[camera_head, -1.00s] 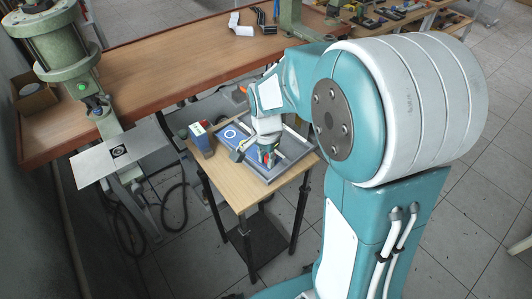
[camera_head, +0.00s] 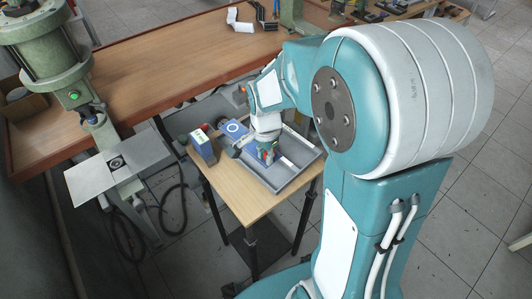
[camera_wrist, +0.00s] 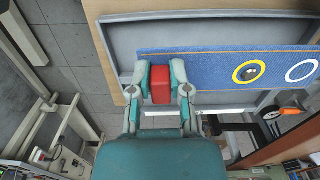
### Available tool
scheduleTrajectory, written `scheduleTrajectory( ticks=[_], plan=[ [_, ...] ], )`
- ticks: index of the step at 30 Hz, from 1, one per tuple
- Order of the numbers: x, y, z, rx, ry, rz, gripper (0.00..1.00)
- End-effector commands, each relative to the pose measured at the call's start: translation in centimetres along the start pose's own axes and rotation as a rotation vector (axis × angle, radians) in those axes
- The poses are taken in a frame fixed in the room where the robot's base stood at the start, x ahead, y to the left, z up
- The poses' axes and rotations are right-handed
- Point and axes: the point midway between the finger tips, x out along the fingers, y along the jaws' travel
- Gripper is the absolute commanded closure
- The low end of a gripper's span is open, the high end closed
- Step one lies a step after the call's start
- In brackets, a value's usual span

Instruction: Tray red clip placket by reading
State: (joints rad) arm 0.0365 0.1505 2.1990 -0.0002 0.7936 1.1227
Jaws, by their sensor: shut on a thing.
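My gripper (camera_wrist: 161,88) is shut on a red block-like clip (camera_wrist: 162,78), with one finger on each side of it in the wrist view. The clip is held over the near left end of a blue panel (camera_wrist: 200,66); I cannot tell whether they touch. In the head view my gripper (camera_head: 267,151) is low over the tray (camera_head: 282,184), and the clip is small and partly hidden by the fingers.
The tray stands on a small wooden table (camera_head: 236,200). A green press (camera_head: 40,50) with a metal plate (camera_head: 95,178) is at the left. A long wooden bench (camera_head: 180,60) runs behind. Dark cables lie on the floor.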

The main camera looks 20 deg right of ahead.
Motion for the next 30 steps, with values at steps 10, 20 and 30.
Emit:
scheduleTrajectory(
  ticks=[10, 20, 30],
  plan=[
    [2.8, 0.1, 0.0, 0.000, -0.001, 0.002, 1.00],
    [4.8, 0.0, 0.0, 0.000, 0.000, 0.001, 1.00],
    [5.0, 0.0, 0.0, 0.000, 0.000, 0.000, 1.00]
  ],
)
